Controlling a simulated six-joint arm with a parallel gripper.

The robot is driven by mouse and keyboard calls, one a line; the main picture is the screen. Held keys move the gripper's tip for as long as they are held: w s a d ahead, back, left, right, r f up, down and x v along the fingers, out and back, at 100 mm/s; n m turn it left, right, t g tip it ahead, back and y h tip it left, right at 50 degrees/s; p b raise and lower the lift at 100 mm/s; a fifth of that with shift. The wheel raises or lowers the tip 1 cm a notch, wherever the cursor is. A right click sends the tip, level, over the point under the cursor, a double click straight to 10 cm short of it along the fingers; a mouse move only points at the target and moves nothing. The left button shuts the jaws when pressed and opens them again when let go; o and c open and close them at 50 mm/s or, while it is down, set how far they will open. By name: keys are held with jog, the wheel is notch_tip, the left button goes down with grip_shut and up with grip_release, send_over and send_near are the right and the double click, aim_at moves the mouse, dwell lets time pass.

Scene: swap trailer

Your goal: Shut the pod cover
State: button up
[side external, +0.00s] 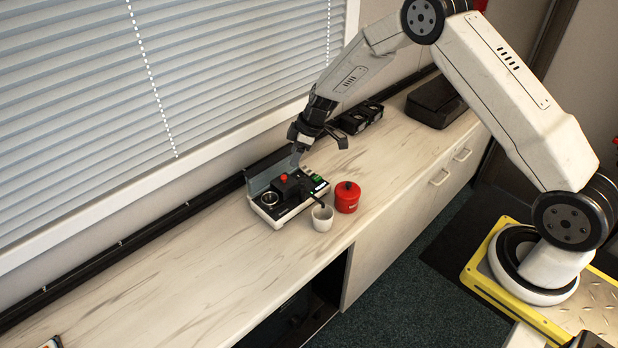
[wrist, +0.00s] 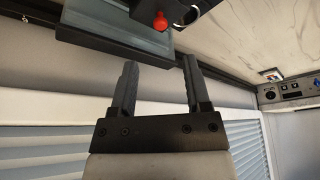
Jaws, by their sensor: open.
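The pod machine (side external: 292,207) sits on the counter, with a round metal-rimmed opening, a black block and a red knob (side external: 284,177) on top. Its grey pod cover (side external: 267,171) stands raised along the back side, apparently open. In the wrist view the cover (wrist: 115,30) shows as a grey panel with a dark edge, just beyond the fingertips, and the red knob (wrist: 160,21) is above it. My gripper (side external: 318,141) is open and empty, above and behind the machine near the cover. Its two fingers (wrist: 160,62) are spread in the wrist view. Whether they touch the cover is unclear.
A white cup (side external: 322,219) stands by the machine's spout, with a red canister (side external: 347,198) beside it. A black twin object (side external: 361,118) and a black case (side external: 435,102) lie farther along the counter. The window blinds (side external: 150,90) are close behind. The left counter is mostly clear.

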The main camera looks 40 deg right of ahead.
aim_at(284, 176)
jog(key=shift+x, duration=3.75)
jog(key=shift+c, duration=0.2)
grip_shut()
